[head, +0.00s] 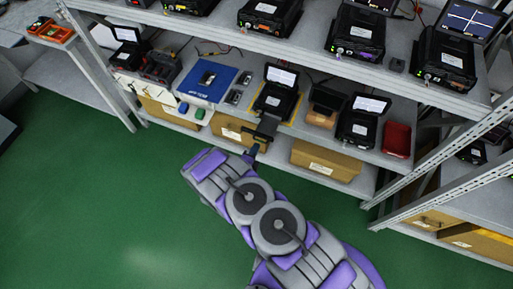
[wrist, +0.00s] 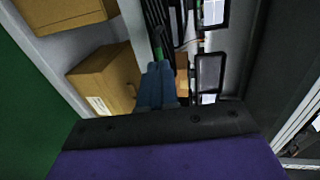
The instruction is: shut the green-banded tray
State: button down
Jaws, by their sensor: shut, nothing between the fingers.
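A dark tray (head: 265,128) juts out over the middle shelf's front edge, below a black case with a raised lit screen (head: 280,77). I cannot make out a green band on it at this size. My gripper (head: 254,149) is at the near end of this tray; whether it touches cannot be told. In the wrist view, my gripper's blue-grey fingers (wrist: 157,70) are together and hold nothing. Dark bars (wrist: 160,25) lie just beyond the fingertips there; I cannot tell whether they belong to the tray.
Cardboard boxes (head: 325,160) stand on the lower shelf, one close beside my fingers in the wrist view (wrist: 108,78). A blue mat (head: 207,81) and a red case (head: 397,140) flank the tray's case. Green floor (head: 100,200) is open at left.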

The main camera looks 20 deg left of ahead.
jog(key=shift+x, duration=0.9)
jog(key=p, duration=0.1)
send_near(272, 115)
jog(key=x, duration=0.6)
jog(key=shift+s+d+f, duration=0.1)
jog(key=shift+d+f, duration=0.05)
jog(key=shift+w, duration=0.25)
